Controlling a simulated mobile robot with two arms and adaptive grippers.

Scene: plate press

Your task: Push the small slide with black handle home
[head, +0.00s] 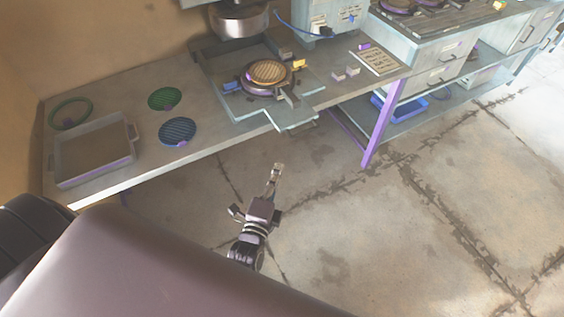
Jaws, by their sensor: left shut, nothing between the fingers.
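The press stands on the bench, with its round grey head (240,20) above a grey base (222,72). A round tan waffle-patterned plate (269,72) sits in the middle of the base. A light grey slide (290,117) sticks out past the bench's front edge, with a dark bar lying over it. I cannot tell clearly which part is the black handle. My left gripper (278,168) is shut and empty, over the floor in front of the bench, below and apart from the slide. My right gripper is not in view.
A grey tray (95,152) and green and blue round plates (178,131) lie on the bench's left. A grey control box (332,18) with a blue cable stands behind right. A purple leg (381,125) and a blue bin (400,107) are at right. The front floor is clear.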

